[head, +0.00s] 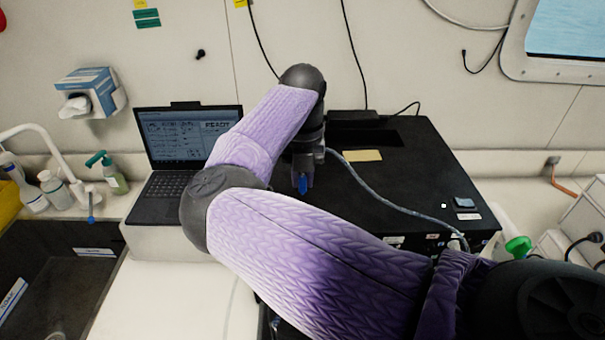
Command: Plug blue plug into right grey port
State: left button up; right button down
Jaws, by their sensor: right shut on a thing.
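My right gripper (302,178) hangs over the left part of the black box and points down. It is shut on the blue plug (302,187), whose blue part shows between and below the fingers. A grey-blue cable (385,194) runs from beside the gripper across the box top to its front right edge. I cannot make out the right grey port. The box's front face is largely hidden by my right arm, with only small parts showing at the right. My left gripper is not in view.
The black box (415,165) carries a yellow note (362,155) and small labels at its right. An open laptop (182,150) stands to the left. A sink (60,265), bottles and a soap dispenser (114,177) are further left. The white counter (160,290) in front is partly clear.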

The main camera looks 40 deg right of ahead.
aim_at(303, 192)
jog(key=shift+s+a+r, duration=0.2)
jog(key=shift+s+a, duration=0.2)
jog(key=shift+s, duration=0.1)
jog(key=shift+w+d+f, duration=0.15)
jog(key=shift+w+f, duration=0.05)
jog(key=shift+f, duration=0.1)
jog(key=shift+s+f+b, duration=0.1)
jog(key=shift+f+b, duration=0.7)
jog(key=shift+f, duration=0.15)
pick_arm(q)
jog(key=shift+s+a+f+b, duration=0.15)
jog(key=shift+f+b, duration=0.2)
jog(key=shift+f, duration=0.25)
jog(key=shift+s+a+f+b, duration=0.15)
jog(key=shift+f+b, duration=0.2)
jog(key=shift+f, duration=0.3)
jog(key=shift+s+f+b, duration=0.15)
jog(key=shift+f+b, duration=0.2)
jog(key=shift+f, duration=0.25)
pick_arm(e)
jog(key=shift+f, duration=1.75)
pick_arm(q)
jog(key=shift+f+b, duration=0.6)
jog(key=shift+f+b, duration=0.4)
pick_arm(e)
jog(key=shift+f, duration=0.4)
